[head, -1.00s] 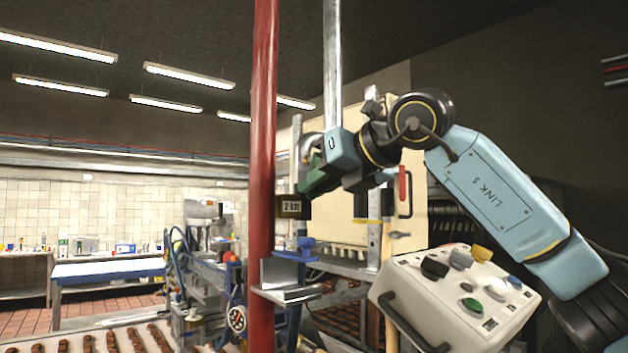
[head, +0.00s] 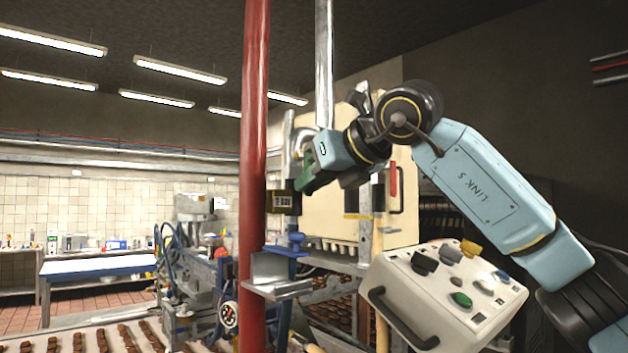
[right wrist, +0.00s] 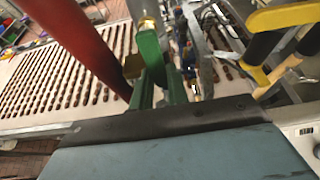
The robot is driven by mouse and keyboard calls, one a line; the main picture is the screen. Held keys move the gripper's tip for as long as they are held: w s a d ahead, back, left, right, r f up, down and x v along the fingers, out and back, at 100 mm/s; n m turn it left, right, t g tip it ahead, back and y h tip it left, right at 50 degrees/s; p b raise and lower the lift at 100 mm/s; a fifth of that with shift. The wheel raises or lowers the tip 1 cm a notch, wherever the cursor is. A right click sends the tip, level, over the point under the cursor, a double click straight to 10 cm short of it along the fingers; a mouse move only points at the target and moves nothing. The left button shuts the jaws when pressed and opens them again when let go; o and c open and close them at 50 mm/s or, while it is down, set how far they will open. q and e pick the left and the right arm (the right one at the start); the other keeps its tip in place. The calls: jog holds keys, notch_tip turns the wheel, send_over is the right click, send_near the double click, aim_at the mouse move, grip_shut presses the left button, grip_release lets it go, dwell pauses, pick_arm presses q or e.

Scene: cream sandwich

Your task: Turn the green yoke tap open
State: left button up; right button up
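My right gripper (head: 303,184) reaches in from the right, at the end of my pale blue arm, beside the red pipe. Green parts show at its tip, next to a dark box-like piece marked "2 bar" (head: 284,202). In the right wrist view, two green bars (right wrist: 160,72) stand close together just beyond the wrist's dark edge, with a brass fitting (right wrist: 148,22) above them. I cannot clearly separate the green yoke tap from my fingers, nor tell whether the fingers grip it. My left gripper is in no view.
The red pipe (head: 252,150) stands close on the left of the gripper, and a metal post (head: 325,70) rises behind it. A white control box (head: 445,300) with coloured buttons stands below my arm. A conveyor with brown bars (head: 110,335) runs at lower left.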

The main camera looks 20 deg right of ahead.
jog(key=o, duration=0.4)
jog(key=shift+o, duration=0.2)
jog(key=b+v, duration=0.3)
jog(key=v, duration=1)
jog(key=shift+s, duration=0.25)
